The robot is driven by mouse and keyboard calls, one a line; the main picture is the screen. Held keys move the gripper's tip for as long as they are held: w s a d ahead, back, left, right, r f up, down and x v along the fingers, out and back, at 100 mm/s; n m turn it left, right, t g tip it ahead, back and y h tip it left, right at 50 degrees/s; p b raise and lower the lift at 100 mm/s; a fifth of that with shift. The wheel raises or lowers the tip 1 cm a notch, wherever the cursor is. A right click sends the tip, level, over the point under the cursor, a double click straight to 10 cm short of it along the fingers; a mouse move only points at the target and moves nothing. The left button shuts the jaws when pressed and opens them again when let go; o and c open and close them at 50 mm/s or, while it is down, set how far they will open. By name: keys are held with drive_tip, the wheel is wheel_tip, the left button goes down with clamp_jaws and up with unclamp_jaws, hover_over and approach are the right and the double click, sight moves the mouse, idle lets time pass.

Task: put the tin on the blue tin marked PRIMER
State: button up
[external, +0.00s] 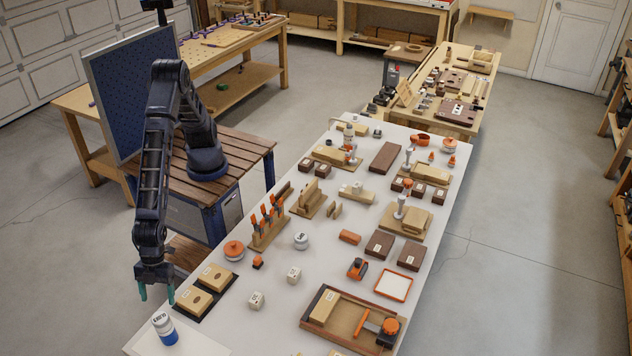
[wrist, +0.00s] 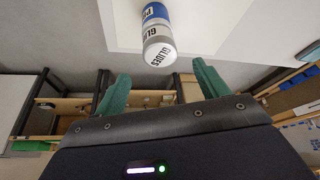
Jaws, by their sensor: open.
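A white tin (external: 162,319) with dark lettering stands upright on a blue tin (external: 169,338) at the near left corner of the white table. The two look lined up and touching. My gripper (external: 157,292) is open and empty above the stack, apart from it. In the wrist view its green fingers (wrist: 160,75) are spread, with the white tin beyond their tips.
Two tan blocks on a dark tray (external: 206,290) lie just right of my gripper. White cubes (external: 257,300), an orange-topped round pot (external: 234,250) and another white tin (external: 301,241) stand farther along. A pale flat sheet (external: 203,344) lies by the stack. Bare table lies right of it.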

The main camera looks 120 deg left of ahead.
drive_tip(key=w+a+r+n+t, duration=0.15)
drive_tip(key=w+a+r, duration=0.25)
drive_tip(key=a+r, duration=0.5)
drive_tip(key=w+a+r+n, duration=0.25)
drive_tip(key=a+r, duration=0.35)
drive_tip(key=a, duration=0.6)
drive_tip(key=a+r+n+y, duration=0.1)
drive_tip(key=a+r, duration=0.3)
drive_tip(key=a, duration=0.6)
drive_tip(key=a+r+n+y, duration=0.1)
drive_tip(key=a+r, duration=0.3)
drive_tip(key=a, duration=0.6)
drive_tip(key=s+a+r+n, duration=0.1)
drive_tip(key=s+a, duration=0.2)
drive_tip(key=a, duration=0.3)
drive_tip(key=s+a+r+n+t+y, duration=0.1)
drive_tip(key=s+a+r+n, duration=0.1)
drive_tip(key=s+a, duration=0.35)
drive_tip(key=s+a+r+n, duration=0.1)
drive_tip(key=a, duration=0.7)
drive_tip(key=s+a+f+n+y, duration=0.1)
drive_tip(key=s+a+f+n, duration=0.2)
drive_tip(key=s+a, duration=0.8)
drive_tip(key=s, duration=0.3)
drive_tip(key=shift+s+a+n, duration=0.2)
drive_tip(key=shift+s+n, duration=0.1)
drive_tip(key=shift+s, duration=0.1)
